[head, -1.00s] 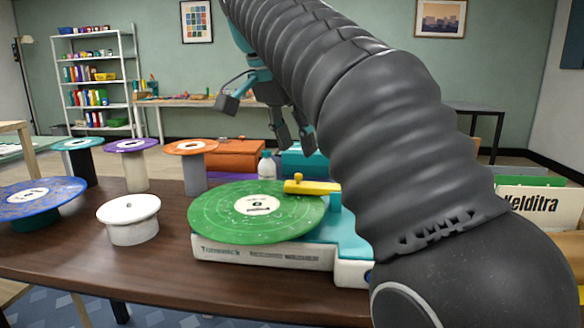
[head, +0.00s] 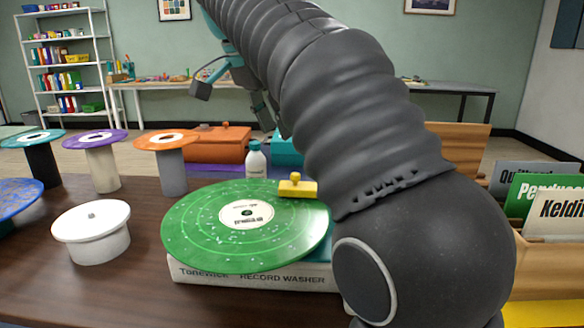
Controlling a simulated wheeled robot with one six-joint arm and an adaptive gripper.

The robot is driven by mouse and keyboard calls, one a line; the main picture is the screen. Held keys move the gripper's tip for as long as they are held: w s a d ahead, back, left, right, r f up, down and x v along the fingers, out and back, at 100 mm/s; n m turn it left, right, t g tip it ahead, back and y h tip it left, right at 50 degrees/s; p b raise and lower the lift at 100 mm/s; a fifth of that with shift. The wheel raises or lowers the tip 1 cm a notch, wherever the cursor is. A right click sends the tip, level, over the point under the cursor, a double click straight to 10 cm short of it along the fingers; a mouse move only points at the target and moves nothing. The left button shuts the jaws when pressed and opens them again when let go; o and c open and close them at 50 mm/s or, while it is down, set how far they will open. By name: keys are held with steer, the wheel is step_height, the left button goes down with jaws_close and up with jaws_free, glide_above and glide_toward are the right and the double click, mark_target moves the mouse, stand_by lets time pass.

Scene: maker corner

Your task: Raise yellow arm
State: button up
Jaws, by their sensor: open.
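The yellow arm (head: 298,187) has a small knob on top and lies over the back right edge of the green record (head: 190,215). It looks low, but whether it touches the record I cannot tell. Its right part is hidden behind my arm. The record lies on the white record washer (head: 250,280), whose right side is also hidden by my arm. My gripper (head: 238,105) is open and empty, in the air above and behind the washer, apart from the yellow arm.
A white round pot (head: 92,245) stands left of the washer. Orange (head: 167,138), purple (head: 95,138) and teal-topped (head: 30,138) discs stand on posts behind it. A white bottle (head: 256,160) is close behind the record. Record sleeves (head: 545,195) in a wooden crate stand at right.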

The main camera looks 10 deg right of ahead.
mark_target(295, 174)
steer(key=b+x, duration=0.2)
steer(key=x, duration=0.8)
steer(key=shift+d+f, duration=0.1)
steer(key=shift+f, duration=0.2)
jaws_close()
